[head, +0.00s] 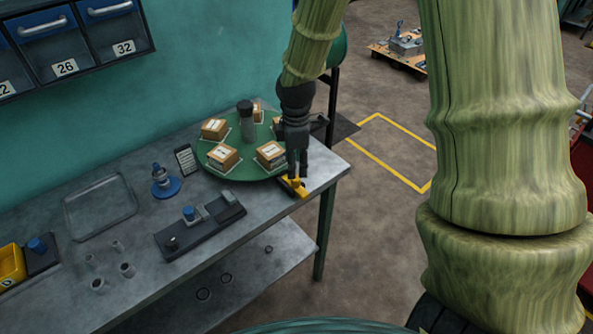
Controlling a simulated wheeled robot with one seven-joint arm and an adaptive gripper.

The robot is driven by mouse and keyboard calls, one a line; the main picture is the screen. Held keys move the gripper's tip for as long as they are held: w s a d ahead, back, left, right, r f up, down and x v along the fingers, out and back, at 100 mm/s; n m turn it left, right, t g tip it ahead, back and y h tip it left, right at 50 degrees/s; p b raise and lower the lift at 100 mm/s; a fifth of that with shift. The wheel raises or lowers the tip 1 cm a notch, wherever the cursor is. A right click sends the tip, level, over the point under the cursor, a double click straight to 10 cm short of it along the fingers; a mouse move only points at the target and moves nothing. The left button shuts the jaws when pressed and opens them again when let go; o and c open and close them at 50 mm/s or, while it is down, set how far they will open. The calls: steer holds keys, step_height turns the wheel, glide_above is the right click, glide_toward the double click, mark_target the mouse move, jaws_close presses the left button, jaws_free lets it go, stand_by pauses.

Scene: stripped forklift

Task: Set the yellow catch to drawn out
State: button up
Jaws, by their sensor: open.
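The yellow catch (293,186) sits on the grey workbench near its right end, beside the green round turntable. My gripper (298,174) is directly over it, pointing down, with its fingers open. The fingers overlap the catch in the picture and hide part of it. I cannot tell whether they touch it, nor how far the catch is drawn out.
The green turntable (225,172) carries several small boxes and a dark cylinder close to my gripper. A dark block with a blue knob (190,213), a blue stand (165,187) and a grey tray (100,206) lie further left. The bench's right corner (335,169) is bare.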

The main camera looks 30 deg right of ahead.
mark_target(297, 178)
step_height(297, 178, up, 6)
steer(key=shift+r, duration=0.15)
stand_by(0.3)
stand_by(0.4)
